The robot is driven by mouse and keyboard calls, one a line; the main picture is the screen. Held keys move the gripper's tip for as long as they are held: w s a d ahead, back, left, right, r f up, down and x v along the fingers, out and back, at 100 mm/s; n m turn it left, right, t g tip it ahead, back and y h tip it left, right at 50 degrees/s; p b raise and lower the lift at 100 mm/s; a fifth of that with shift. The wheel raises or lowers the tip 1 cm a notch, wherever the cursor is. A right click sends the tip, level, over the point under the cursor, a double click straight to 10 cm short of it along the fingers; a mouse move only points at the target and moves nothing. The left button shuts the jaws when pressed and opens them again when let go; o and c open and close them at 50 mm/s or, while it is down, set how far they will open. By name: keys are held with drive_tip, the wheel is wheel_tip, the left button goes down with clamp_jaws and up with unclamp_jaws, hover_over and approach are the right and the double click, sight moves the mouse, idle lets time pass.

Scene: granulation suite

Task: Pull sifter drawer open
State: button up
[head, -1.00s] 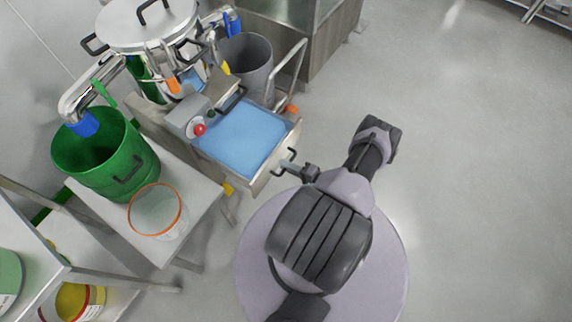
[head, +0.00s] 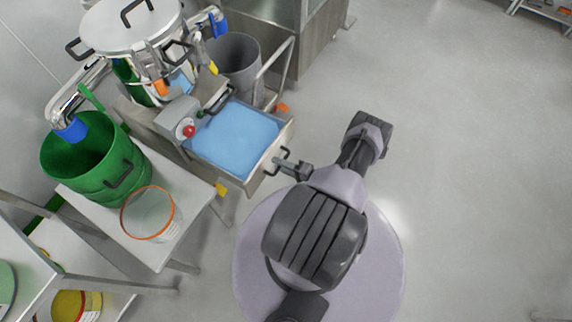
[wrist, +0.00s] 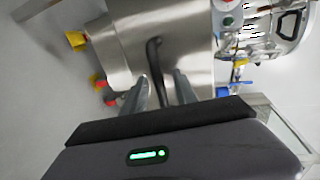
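The sifter drawer (head: 262,172) is a steel box with a blue inside, and it stands pulled out from the sifter (head: 140,28). Its front faces my gripper (head: 290,168). The dark bar handle (wrist: 154,62) shows on the steel front in the wrist view. There my gripper (wrist: 163,88) has its two fingers apart, one on each side of the handle's lower end, with visible gaps. I cannot tell whether either finger touches the handle.
A green drum (head: 95,165) and a clear orange-rimmed container (head: 150,214) stand on a bench left of the drawer. A grey bin (head: 240,58) stands behind it. A red button (head: 189,131) sits on a box beside the drawer. The floor at right is clear.

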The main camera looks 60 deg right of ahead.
drive_tip(key=p+v, duration=0.3)
drive_tip(key=v, duration=1.4)
drive_tip(key=shift+s, duration=0.2)
drive_tip(key=shift+a+r, duration=0.1)
drive_tip(key=shift+r, duration=0.05)
